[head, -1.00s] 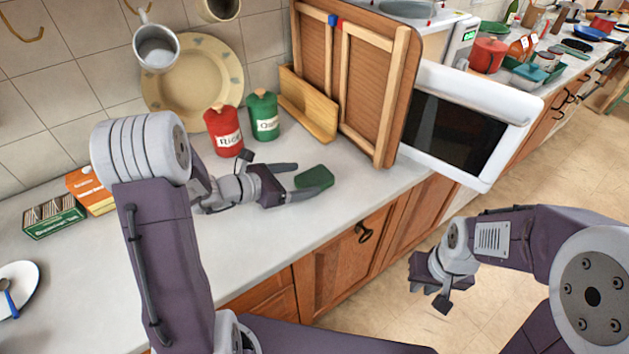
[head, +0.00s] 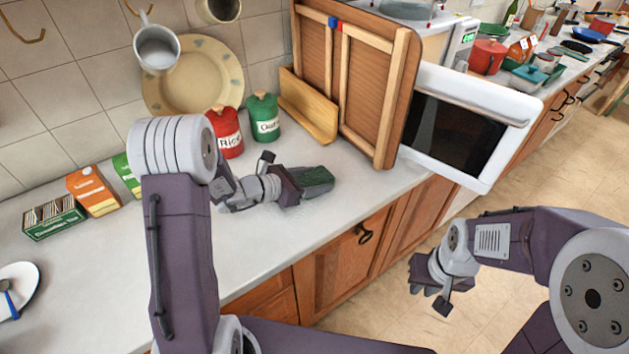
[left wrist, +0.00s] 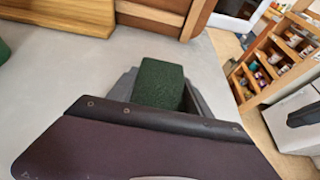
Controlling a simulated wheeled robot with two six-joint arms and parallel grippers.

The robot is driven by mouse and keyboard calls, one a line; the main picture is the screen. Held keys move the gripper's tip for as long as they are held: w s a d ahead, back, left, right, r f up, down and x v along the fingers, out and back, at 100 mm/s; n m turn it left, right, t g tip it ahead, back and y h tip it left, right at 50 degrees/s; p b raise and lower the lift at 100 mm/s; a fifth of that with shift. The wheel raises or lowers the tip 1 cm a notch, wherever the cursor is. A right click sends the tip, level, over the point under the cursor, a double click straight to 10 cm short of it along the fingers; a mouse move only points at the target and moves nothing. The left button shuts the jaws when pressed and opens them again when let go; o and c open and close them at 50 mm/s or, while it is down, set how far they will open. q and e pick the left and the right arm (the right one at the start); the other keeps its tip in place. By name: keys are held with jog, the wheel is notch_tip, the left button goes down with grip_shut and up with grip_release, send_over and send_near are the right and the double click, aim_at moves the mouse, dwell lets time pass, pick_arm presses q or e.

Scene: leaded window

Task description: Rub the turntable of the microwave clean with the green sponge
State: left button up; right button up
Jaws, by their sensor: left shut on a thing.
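The green sponge (head: 319,178) is on the counter in front of the wooden cupboard-like panel. My left gripper (head: 312,181) is shut on it. In the left wrist view the sponge (left wrist: 160,83) sits between the fingers of my left gripper (left wrist: 163,92). The microwave (head: 455,40) stands behind the wooden panel, with its door (head: 455,130) swung open toward the front.
A wooden panel (head: 350,90) stands upright between the sponge and the microwave. A red jar (head: 227,133), a green jar (head: 264,118) and a wooden rack (head: 308,104) are behind my left gripper. The counter front (head: 270,245) is clear.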

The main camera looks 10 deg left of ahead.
aim_at(314, 177)
pick_arm(q)
notch_tip(314, 177, up, 4)
jog(key=shift+r+p, duration=0.2)
jog(key=shift+p, duration=0.2)
jog(key=s+d+r, duration=0.1)
jog(key=d+r, duration=0.5)
jog(key=d, duration=0.5)
jog(key=shift+s+d+r+b, duration=0.3)
jog(key=shift+s+b, duration=0.05)
jog(key=shift+s, duration=0.05)
